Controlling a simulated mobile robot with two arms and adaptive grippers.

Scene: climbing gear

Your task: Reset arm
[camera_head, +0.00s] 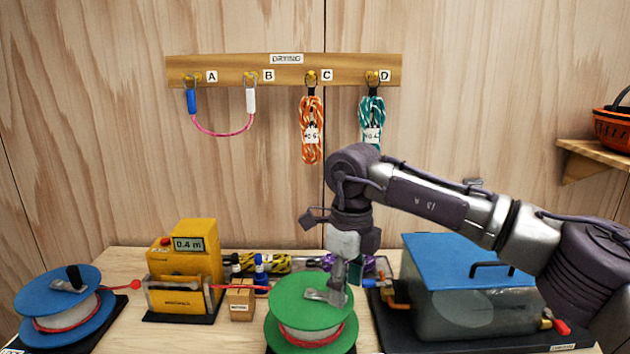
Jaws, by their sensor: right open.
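My right arm comes in from the right and bends down over the table. My right gripper (340,284) points down just above the green spool (290,294), close to the spool's grey crank handle (318,296). The gripper is open; whether its fingers touch the handle I cannot tell. The spool carries white and red cord between its green discs. My left gripper is not in view.
A blue spool (40,295) stands at the left, beside a yellow meter (200,245) reading 0.4 m. A blue-lidded tank (465,258) stands right of the gripper. Coiled ropes and a pink sling hang from the DRYING rack (230,68). A shelf (590,155) holds an orange helmet.

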